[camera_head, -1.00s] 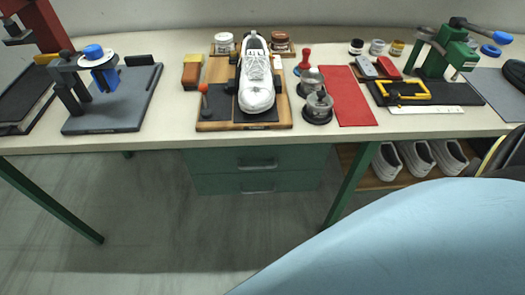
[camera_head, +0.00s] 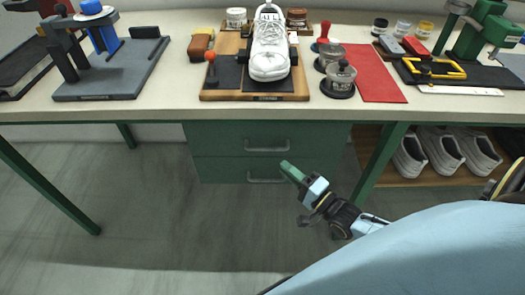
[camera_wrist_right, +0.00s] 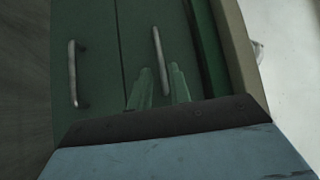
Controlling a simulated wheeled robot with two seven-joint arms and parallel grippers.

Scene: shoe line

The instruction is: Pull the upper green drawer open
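The upper green drawer (camera_head: 220,137) is under the bench top, with a metal bar handle (camera_head: 266,146). Its face looks flush with the lower drawer (camera_head: 220,172). My right gripper (camera_head: 289,170) has green fingers and is in front of the drawers, just right of and below the upper handle. In the right wrist view the gripper (camera_wrist_right: 160,80) is open, with a gap between its fingers. The upper handle (camera_wrist_right: 157,48) lines up with that gap; I cannot tell whether the fingers reach around it. My left gripper is out of view.
The bench (camera_head: 130,115) above holds a white shoe (camera_head: 269,45) on a wooden board, tins, a red mat (camera_head: 375,75) and tools. A green bench leg (camera_head: 378,165) and a shelf of white shoes (camera_head: 445,150) are to the right. The floor before the drawers is clear.

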